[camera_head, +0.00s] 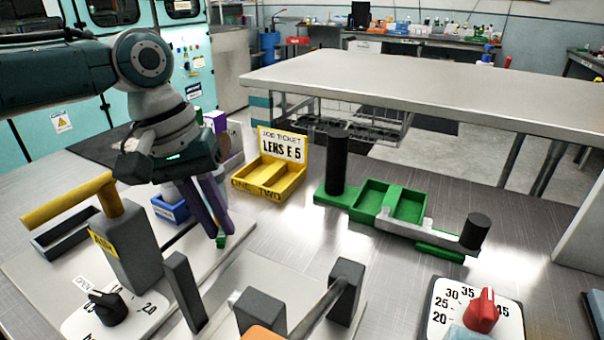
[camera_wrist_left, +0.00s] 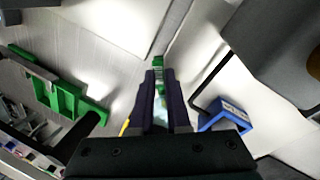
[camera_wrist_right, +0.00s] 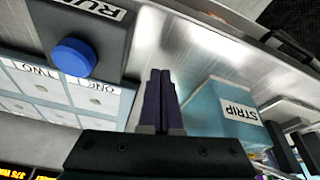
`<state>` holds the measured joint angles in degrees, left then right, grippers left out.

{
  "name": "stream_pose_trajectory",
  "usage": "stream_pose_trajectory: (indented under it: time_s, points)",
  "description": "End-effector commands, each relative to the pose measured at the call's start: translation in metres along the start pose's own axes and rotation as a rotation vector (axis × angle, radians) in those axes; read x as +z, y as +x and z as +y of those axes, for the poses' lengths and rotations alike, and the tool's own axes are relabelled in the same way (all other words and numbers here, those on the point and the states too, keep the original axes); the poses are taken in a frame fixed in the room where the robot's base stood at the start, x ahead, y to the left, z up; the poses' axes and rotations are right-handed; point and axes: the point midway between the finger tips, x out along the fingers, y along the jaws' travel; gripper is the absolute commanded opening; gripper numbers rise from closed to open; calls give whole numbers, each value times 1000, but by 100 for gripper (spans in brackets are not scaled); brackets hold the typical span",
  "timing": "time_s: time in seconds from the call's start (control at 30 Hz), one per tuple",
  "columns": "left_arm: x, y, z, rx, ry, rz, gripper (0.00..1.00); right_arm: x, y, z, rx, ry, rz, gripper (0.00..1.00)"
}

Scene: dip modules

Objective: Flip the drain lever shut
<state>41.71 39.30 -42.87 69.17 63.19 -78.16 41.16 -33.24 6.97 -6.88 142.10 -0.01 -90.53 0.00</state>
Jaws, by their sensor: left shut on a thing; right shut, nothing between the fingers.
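A lever with a thick yellow handle (camera_head: 70,200) sits on a grey post (camera_head: 128,245) at the left of the head view. The handle points out to the left, over a dark open tray. The post bears a small yellow label too small to read surely; I take this as the drain lever. My left gripper (camera_head: 220,236) points down to the right of the post, apart from the lever. It is shut on a small green piece, also between the fingertips in the left wrist view (camera_wrist_left: 158,70). My right gripper (camera_wrist_right: 160,75) is shut and empty, outside the head view.
A yellow two-slot job ticket holder (camera_head: 268,180) and a green rack (camera_head: 372,195) with black posts stand behind. A blue bin (camera_head: 170,208) is beside my left gripper. A black dial knob (camera_head: 108,308) and red knob (camera_head: 481,312) are in front. A blue button (camera_wrist_right: 73,57) shows in the right wrist view.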

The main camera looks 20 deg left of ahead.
Motion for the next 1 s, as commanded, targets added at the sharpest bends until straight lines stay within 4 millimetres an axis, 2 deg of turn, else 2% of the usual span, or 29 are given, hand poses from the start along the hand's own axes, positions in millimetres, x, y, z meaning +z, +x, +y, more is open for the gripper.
stream_pose_trajectory:
  time_s: [0.23, 0.57, 0.83, 0.87, 1.0]
  points:
    - [0, -1, 0, 0, 11, -3, 0, -1, -2, 0, 0, 0, 0, 0]
    - [0, -2, -6, 1, 195, -48, 0, -4, -11, 0, 0, 0, 0, 0]
    - [0, -2, -7, 0, 205, -50, 0, -3, -10, 0, 0, 1, 0, 0]
    - [0, -2, -7, 0, 205, -50, 16, -3, -10, 0, 0, 1, 0, 0]
    - [0, -2, -7, 0, 205, -50, 31, -3, -10, 0, 0, 1, 0, 0]
